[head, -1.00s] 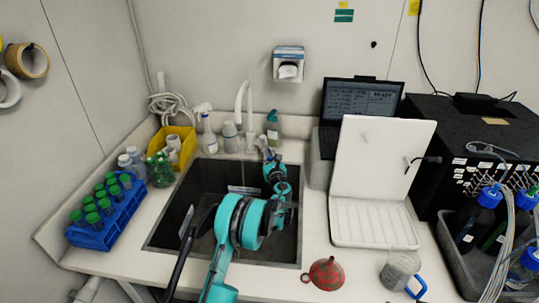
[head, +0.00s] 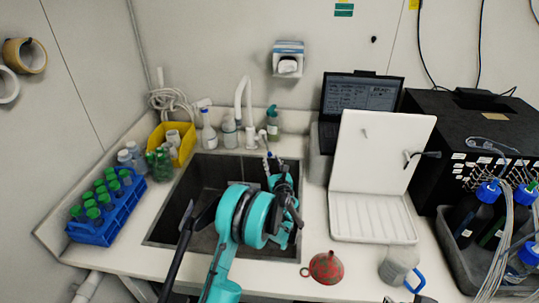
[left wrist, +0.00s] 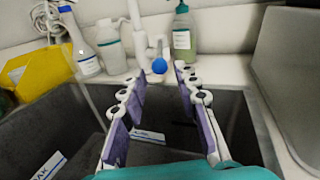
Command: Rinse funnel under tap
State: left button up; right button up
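The red funnel (head: 326,267) lies on the white counter, right of the sink's front corner. A white gooseneck tap (head: 240,101) stands behind the dark sink (head: 167,210); its base also shows in the left wrist view (left wrist: 140,42). A blue knob (left wrist: 159,66) beside the tap base appears between my left fingertips in the left wrist view. My left gripper (left wrist: 160,70) is open, with nothing held, over the back of the sink; in the head view, its teal arm hides part of the basin. I cannot tell whether a finger touches the knob. My right gripper is not in view.
Bottles (head: 209,130) and a yellow bin (head: 184,148) stand behind the sink. A blue rack of green-capped tubes (head: 98,233) is at left. A white open-lidded device (head: 372,219) and a jug with a blue handle (head: 397,268) stand right of the sink.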

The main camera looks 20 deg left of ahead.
pick_arm(q)
jog(key=v, duration=0.2)
jog(key=shift+s+d, duration=0.15)
jog(key=shift+s, duration=0.2)
jog(key=s+a+r+n+g, duration=0.2)
jog(key=s+r+n, duration=0.4)
jog(key=n, duration=0.1)
jog(key=s+d+r+n+g+h, duration=0.1)
jog(key=s+d+n+g+h, duration=0.1)
jog(key=s+n, duration=0.5)
jog(key=s+d+r+n+g+h, duration=0.2)
jog(key=s+n, duration=0.6)
jog(key=s, duration=0.8)
jog(key=shift+g+h, duration=0.4)
jog(key=shift+h, duration=0.5)
jog(key=shift+o, duration=0.6)
jog(key=s+d+f+n+h, duration=0.1)
jog(key=s+d+f+n, duration=0.1)
jog(key=s, duration=0.4)
jog(key=s+d+f+n+g+h, duration=0.1)
jog(key=s+d+n+h, duration=0.1)
jog(key=s+d+n, duration=0.2)
jog(key=s, duration=0.2)
jog(key=shift+s+d+f+h, duration=0.25)
jog(key=shift+d+f+h, duration=0.05)
jog(key=shift+d+f, duration=0.1)
jog(key=o, duration=0.4)
jog(key=shift+s+d+n, duration=0.2)
jog(key=shift+n, duration=0.2)
jog(key=shift+c, duration=0.2)
